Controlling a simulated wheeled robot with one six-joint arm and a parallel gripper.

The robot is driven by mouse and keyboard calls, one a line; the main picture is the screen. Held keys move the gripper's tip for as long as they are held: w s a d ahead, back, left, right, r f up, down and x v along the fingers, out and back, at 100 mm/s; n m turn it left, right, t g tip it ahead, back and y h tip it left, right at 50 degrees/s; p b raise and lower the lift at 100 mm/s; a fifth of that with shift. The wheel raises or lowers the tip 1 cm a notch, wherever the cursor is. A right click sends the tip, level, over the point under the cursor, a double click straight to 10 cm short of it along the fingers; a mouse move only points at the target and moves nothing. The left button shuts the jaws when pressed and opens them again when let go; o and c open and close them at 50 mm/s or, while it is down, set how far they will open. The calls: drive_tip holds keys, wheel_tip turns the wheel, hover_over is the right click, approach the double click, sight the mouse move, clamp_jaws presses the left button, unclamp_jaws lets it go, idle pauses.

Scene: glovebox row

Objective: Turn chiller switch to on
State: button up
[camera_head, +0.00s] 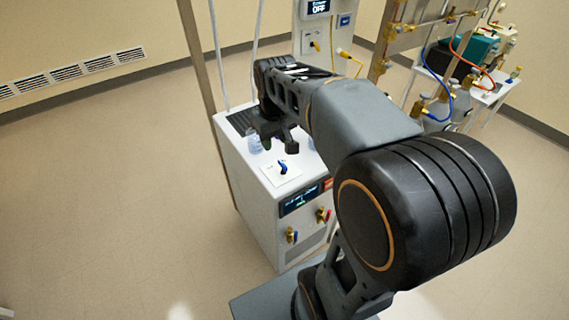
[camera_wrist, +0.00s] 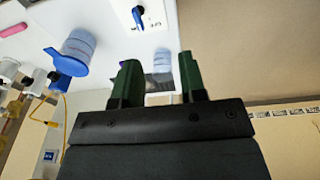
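The chiller (camera_head: 258,195) is a white box with a lit display (camera_head: 300,201) on its front. Its switch (camera_head: 284,168) is a small blue lever on a white plate on top. The switch also shows at the top edge of the wrist view (camera_wrist: 138,16), beyond my fingertips and apart from them. My gripper (camera_head: 279,141) is above the chiller top, just behind the switch in the head view. In the wrist view its two dark green fingers (camera_wrist: 160,80) are spread with nothing held between them. The switch's label is too small to read.
A clear container (camera_head: 254,143) stands on the chiller top. A blue-topped container (camera_wrist: 76,52) shows in the wrist view. Brass valves (camera_head: 292,235) stick out of the chiller front. A panel reading OFF (camera_head: 318,7) stands behind. Gas bottles (camera_head: 437,112) stand right; floor left is clear.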

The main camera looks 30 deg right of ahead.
drive_tip(key=g+b, duration=0.1)
drive_tip(key=b, duration=0.1)
hover_over(282, 163)
wheel_tip(282, 163, down, 3)
drive_tip(key=f, duration=0.1)
drive_tip(key=shift+g, duration=0.3)
wheel_tip(282, 163, down, 13)
drive_tip(key=shift+r, duration=0.1)
clamp_jaws()
